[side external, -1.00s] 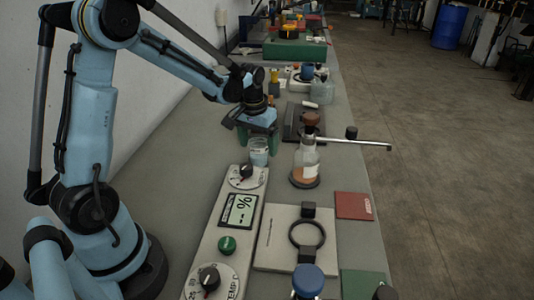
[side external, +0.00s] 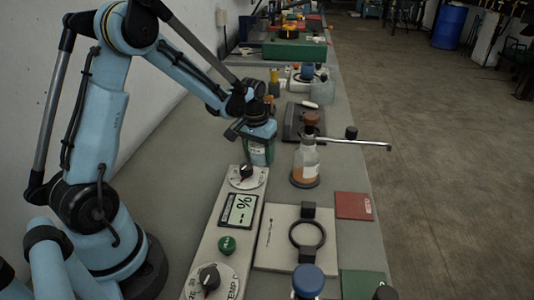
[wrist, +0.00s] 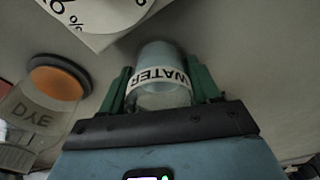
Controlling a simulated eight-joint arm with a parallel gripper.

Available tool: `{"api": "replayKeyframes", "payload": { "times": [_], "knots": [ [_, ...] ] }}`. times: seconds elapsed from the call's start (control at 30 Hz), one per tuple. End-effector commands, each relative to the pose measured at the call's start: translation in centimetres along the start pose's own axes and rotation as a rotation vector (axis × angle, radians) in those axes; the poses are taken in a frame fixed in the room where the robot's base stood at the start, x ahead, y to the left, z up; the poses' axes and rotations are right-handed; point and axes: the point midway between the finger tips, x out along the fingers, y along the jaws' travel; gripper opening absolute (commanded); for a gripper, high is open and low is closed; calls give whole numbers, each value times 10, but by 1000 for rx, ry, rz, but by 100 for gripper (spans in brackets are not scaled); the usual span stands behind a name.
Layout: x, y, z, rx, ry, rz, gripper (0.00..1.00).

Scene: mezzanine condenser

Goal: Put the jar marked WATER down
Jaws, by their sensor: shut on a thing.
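The jar marked WATER (wrist: 162,75) is pale and clear, with its label upside down in the wrist view. It stands upright between the green fingers of my gripper (wrist: 166,92), which is shut on it. In the side view my gripper (side external: 259,148) is low over the grey bench, just behind the dial end of the control panel, and its fingers hide most of the jar (side external: 256,151). I cannot tell whether the jar's base touches the bench.
The control panel (side external: 226,240) with dials and a % display is close in front. A DYE bottle (side external: 305,163) with orange contents stands to the right, near a metal rod (side external: 360,143). A board (side external: 272,255) with a black ring and a red card (side external: 354,206) lie nearer. Bare bench lies left of the panel.

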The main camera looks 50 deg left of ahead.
Motion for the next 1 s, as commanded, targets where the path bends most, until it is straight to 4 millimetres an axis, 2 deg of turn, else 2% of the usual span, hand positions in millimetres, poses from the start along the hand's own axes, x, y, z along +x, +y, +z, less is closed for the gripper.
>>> {"api": "replayKeyframes", "payload": {
  "times": [0.47,0.87,1.0],
  "knots": [
    [-6,0,-1,0,0,0,24],
    [-40,0,-5,0,0,0,24],
    [-50,13,2,3,0,0,24]
  ]
}}
